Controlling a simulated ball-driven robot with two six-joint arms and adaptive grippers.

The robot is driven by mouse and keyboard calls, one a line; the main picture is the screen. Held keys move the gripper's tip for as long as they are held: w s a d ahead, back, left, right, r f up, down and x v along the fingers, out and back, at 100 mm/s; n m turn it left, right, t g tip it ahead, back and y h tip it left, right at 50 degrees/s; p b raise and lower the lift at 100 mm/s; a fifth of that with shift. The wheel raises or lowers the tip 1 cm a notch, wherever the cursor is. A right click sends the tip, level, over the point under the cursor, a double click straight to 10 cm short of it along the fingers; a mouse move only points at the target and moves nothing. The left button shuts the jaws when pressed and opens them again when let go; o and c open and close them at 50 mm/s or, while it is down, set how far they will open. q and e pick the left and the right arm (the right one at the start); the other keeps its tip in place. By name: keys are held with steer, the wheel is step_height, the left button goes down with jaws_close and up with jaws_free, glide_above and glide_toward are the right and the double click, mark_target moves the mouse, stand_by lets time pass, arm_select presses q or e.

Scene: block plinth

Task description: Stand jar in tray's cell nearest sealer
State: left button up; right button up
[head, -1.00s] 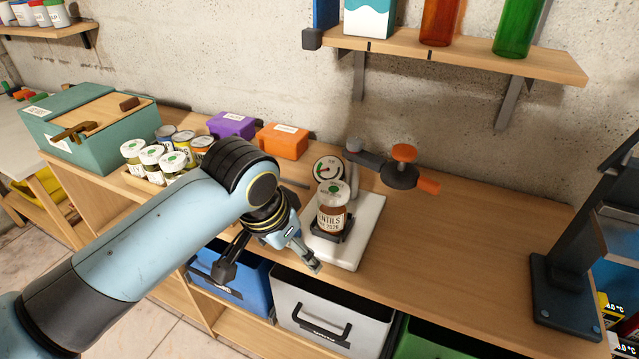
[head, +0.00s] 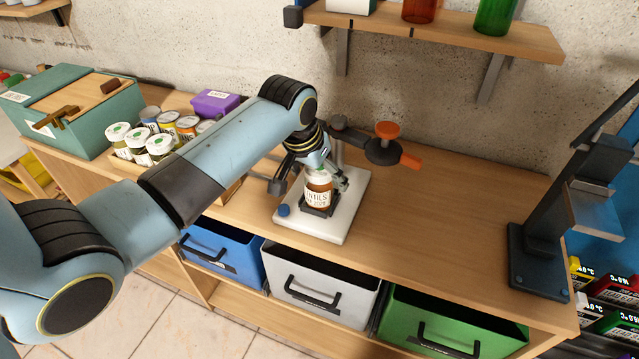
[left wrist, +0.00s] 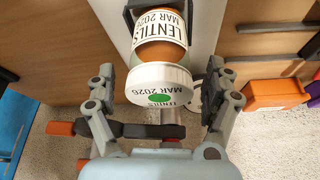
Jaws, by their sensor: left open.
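The lentils jar (head: 318,192) has a white lid with a green dot and stands upright in the dark holder on the white base of the sealer (head: 335,229). In the left wrist view the jar (left wrist: 160,82) lies between the spread fingers, with a gap on both sides. My left gripper (head: 312,182) is open, with its fingers on either side of the jar's top. The wooden tray (head: 124,166) stands left of the sealer with several lidded jars in it. My left arm hides much of the tray, including its end towards the sealer. My right gripper is out of view.
The sealer's dark arm with orange handles (head: 388,143) is swung out to the right. A teal box (head: 85,118) and purple box (head: 214,103) stand at left. A dark stand (head: 540,245) is at right. The bench between stand and sealer is clear.

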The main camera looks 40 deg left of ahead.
arm_select(q)
steer(key=shift+x, duration=1.5)
steer(key=shift+w+r, duration=0.1)
steer(key=shift+r, duration=0.05)
steer(key=c, duration=1.5)
